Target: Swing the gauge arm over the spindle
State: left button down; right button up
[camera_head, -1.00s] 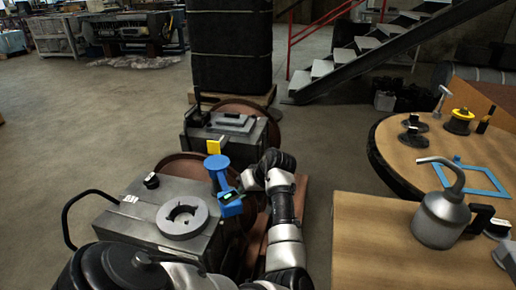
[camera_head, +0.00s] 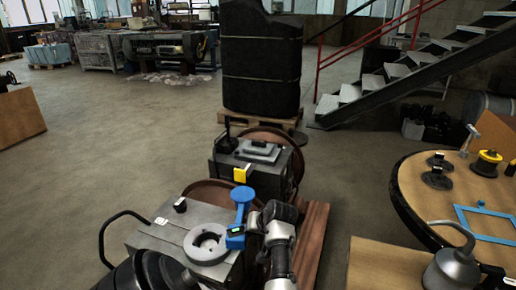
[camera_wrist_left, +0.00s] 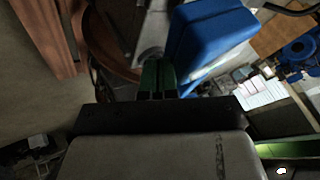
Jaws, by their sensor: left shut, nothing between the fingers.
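The spindle, a grey ring with a dark centre hole (camera_head: 193,253), sits on top of the front grey machine. The blue gauge arm (camera_head: 236,240) is at the ring's right edge, with its block close beside the ring; whether they overlap is hard to tell. Its round-topped blue post (camera_head: 242,195) stands behind. My left gripper (camera_head: 251,228) is just right of the block, partly hidden by its own arm. In the left wrist view its green fingertips (camera_wrist_left: 158,78) are together and empty, beside the large blue gauge part (camera_wrist_left: 210,35). My right gripper is out of view.
A second grey machine (camera_head: 262,165) with a yellow tab (camera_head: 241,174) stands behind. A metal oil can (camera_head: 452,272) stands nearer. Floor on the left is open.

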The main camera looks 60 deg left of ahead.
aim_at(240, 230)
pick_arm(q)
jog(key=s+m+p, duration=0.1)
jog(key=p, duration=0.1)
jog(key=s+a+m+t+p, duration=0.1)
jog(key=p, duration=0.1)
jog(key=s+r+p, duration=0.1)
jog(key=p, duration=0.1)
jog(key=shift+s+a+m+t, duration=0.3)
jog(key=shift+s+m, duration=0.1)
jog(key=s+a+m+p, duration=0.1)
jog(key=p, duration=0.1)
jog(key=s+a+m+t+p, duration=0.2)
jog(key=p, duration=0.1)
jog(key=shift+s+a+f+m+p, duration=0.25)
jog(key=shift+s+m+p, duration=0.1)
jog(key=shift+s+m, duration=0.05)
jog(key=shift+s+a+f+t+p, duration=0.25)
jog(key=shift+s+a+p, duration=0.2)
jog(key=shift+a+p, duration=0.25)
jog(key=shift+a, duration=0.1)
jog(key=shift+r, duration=0.1)
